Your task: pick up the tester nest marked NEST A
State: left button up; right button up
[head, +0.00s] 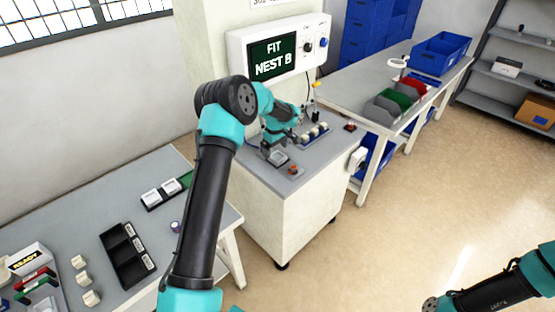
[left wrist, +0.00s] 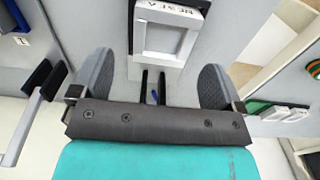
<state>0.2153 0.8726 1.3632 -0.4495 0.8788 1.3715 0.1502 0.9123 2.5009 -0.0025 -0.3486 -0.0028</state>
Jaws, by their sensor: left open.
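The nest marked NEST A (left wrist: 140,38) shows at the top centre of the left wrist view as a white square frame with a grey inside and a dark label edge. My left gripper (left wrist: 155,78) is open. Its two grey fingers stand apart, one to each side of the near end of the nest, with visible gaps. In the head view my left gripper (head: 268,148) is over the top of the middle cabinet, by a pale square nest (head: 279,158). I cannot read a label there. My right gripper is out of the picture; only my right arm shows at lower right.
A screen (head: 273,58) above the cabinet (head: 290,200) reads FIT NEST B. The left table holds a black tray (head: 128,255) and white pieces on a dark base (head: 161,193).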

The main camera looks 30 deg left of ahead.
aim_at(276, 156)
pick_arm(q)
notch_tip(276, 156, down, 3)
jog(key=shift+s+d+f, duration=0.1)
jog(key=shift+f, duration=0.1)
dwell(0.4)
jog(key=c, duration=1.1)
jog(key=shift+r, duration=0.1)
jog(key=shift+r, duration=1.6)
jog(key=shift+s+d+r, duration=0.15)
jog(key=shift+s, duration=0.05)
jog(key=s+d, duration=0.2)
jog(key=s, duration=0.2)
jog(key=s+d+r, duration=0.1)
jog(key=s+d, duration=0.2)
jog(key=s, duration=0.1)
jog(key=s+d, duration=0.3)
jog(key=s, duration=0.2)
jog(key=shift+d+r, duration=0.1)
jog(key=shift+r, duration=0.1)
